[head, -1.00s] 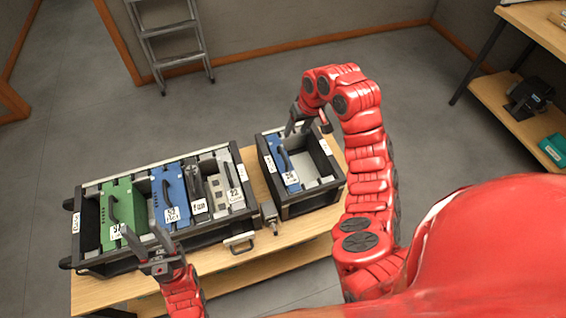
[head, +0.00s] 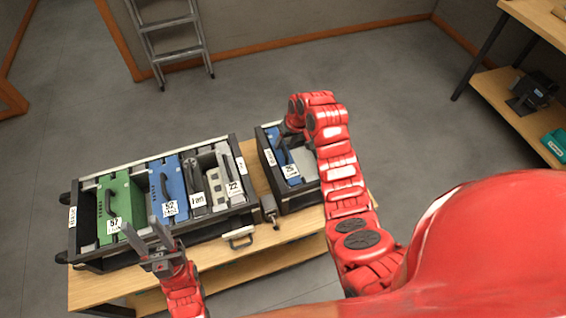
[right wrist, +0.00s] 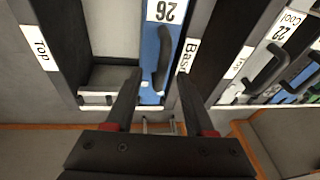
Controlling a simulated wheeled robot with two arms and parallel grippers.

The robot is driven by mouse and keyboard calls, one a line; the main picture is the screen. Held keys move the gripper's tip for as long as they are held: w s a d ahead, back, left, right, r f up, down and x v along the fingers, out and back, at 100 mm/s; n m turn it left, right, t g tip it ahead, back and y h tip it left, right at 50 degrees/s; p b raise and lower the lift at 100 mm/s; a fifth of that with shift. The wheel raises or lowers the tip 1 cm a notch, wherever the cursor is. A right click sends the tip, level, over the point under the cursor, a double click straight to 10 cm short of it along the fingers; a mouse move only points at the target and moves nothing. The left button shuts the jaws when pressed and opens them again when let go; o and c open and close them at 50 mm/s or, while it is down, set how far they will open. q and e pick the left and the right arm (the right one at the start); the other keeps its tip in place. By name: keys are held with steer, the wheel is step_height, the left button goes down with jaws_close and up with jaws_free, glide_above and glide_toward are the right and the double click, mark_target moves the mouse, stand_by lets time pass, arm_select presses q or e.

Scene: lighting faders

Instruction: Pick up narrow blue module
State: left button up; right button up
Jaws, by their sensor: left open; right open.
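The narrow blue module (head: 290,177) stands in the small black case at the right of the table, with a white 26 label and a dark handle. In the right wrist view the blue module (right wrist: 150,65) and its handle (right wrist: 162,62) lie between and just beyond the fingertips of my right gripper (right wrist: 160,76), which is open and empty. In the head view the right gripper (head: 286,142) is over the module, partly hidden by my own arm. My left gripper (head: 143,228) is open and empty in front of the green module (head: 118,208).
The larger case (head: 80,262) holds the green module, a wider blue module (head: 168,190) and grey ones (head: 225,165). A small grey clamp-like part (head: 268,207) sits between the cases. The small case has an empty bay (right wrist: 112,80) beside the narrow module.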

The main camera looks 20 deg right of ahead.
mark_target(283, 146)
steer(key=shift+p+x, duration=0.65)
steer(key=shift+x, duration=1.25)
steer(key=shift+a, duration=0.1)
jaws_close()
steer(key=shift+r, duration=0.1)
